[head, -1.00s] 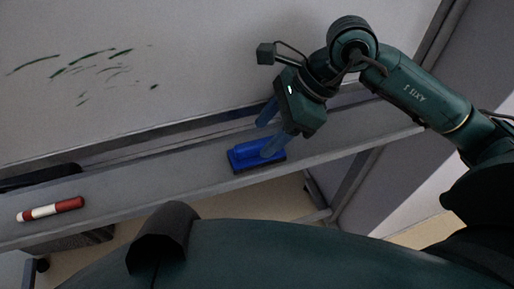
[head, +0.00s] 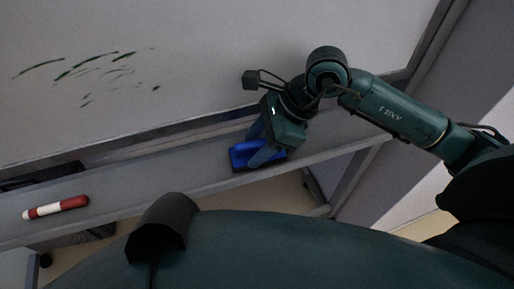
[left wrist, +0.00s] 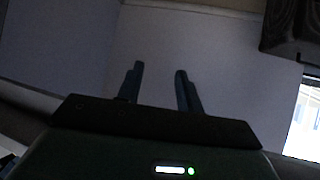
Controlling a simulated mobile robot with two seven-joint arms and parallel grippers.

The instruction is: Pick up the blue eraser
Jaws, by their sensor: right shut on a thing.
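The blue eraser (head: 243,154) lies on the grey tray ledge (head: 190,178) below the whiteboard, in the middle of the head view. My right gripper (head: 260,148) reaches down to it from the upper right. Its blue-grey fingers are shut on the eraser, one on the near side and one on the far side. The fingers hide part of the eraser, which still looks to be at the ledge. My left gripper (left wrist: 160,85) shows only in the left wrist view, with its two fingers apart and nothing between them.
A red and white marker (head: 56,207) lies on the ledge at the left. The whiteboard (head: 190,60) rises behind the ledge and carries several dark green strokes (head: 95,65). The ledge between marker and eraser is clear.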

